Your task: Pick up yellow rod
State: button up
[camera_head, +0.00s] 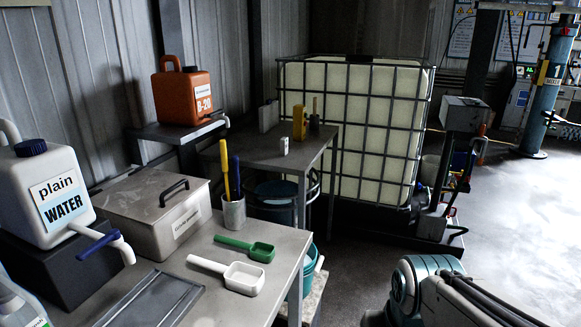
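The yellow rod (226,177) stands nearly upright in a small grey cup (234,214) on the near table. Its lower end is hidden inside the cup. A dark blue rod (235,176) stands in the same cup, just to the right of the yellow one. Part of my arm shows at the bottom right, well to the right of the table and apart from the cup. The fingertips of my gripper are not in view.
A green scoop (245,247) and a white scoop (228,273) lie in front of the cup on the table (205,307). A lidded metal box (150,210) stands left of it. A white water jug (45,195) is farther left. The floor at right is mostly clear.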

aim_at(223, 143)
jog(key=z, duration=1.05)
jog(key=i, duration=1.95)
jog(key=u, duration=3.4)
